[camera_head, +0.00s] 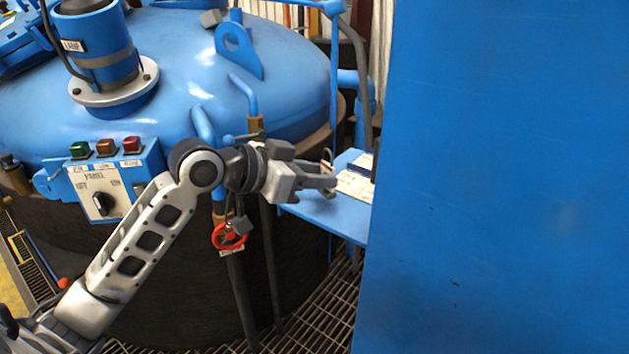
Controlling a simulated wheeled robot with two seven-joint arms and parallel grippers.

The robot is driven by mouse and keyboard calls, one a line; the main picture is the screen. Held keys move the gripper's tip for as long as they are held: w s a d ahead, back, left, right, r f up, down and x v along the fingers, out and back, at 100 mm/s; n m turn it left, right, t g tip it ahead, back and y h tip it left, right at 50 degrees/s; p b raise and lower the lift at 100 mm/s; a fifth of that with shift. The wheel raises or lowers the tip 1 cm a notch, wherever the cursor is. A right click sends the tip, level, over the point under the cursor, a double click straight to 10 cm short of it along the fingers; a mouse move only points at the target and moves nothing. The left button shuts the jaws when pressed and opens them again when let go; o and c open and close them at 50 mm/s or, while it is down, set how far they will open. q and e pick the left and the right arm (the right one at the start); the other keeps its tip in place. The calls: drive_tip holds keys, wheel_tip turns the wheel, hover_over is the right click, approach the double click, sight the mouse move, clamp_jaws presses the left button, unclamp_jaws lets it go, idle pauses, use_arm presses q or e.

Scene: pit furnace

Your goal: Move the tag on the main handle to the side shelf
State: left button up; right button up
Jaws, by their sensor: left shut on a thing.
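My left gripper (325,184) reaches in from the left, over the near-left part of the blue side shelf (325,215). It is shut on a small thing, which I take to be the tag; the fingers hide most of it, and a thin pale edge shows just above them. The red round main handle (229,236) is on the pipe below my wrist. A grey padlock (241,224) hangs by it, and a small white label (232,251) sits at its lower rim. My right gripper is out of view.
White papers or cards (355,186) lie on the shelf, close to my fingertips. A large blue panel (500,180) stands close on the right and covers the shelf's right end. The control box (100,185) and blue furnace lid (180,70) lie left and behind.

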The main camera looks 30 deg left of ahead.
use_arm(q)
drive_tip(key=shift+f, duration=0.85)
drive_tip(key=o, duration=0.9)
drive_tip(key=shift+o, duration=0.2)
drive_tip(key=shift+r, duration=0.2)
drive_tip(key=b+v, duration=0.2)
drive_tip(key=v, duration=1)
wheel_tip(320, 180, down, 20)
drive_tip(key=d+n+y, duration=0.1)
drive_tip(key=n+y, duration=0.2)
drive_tip(key=n, duration=0.1)
drive_tip(key=s+d+f, duration=0.5)
drive_tip(key=d+f, duration=0.2)
drive_tip(key=s+d+f+g, duration=0.1)
drive_tip(key=s+d+f, duration=0.3)
drive_tip(key=d+f, duration=0.3)
drive_tip(key=shift+s+f+m+y, duration=0.3)
drive_tip(key=shift+s+f+y, duration=0.1)
drive_tip(key=shift+f, duration=0.2)
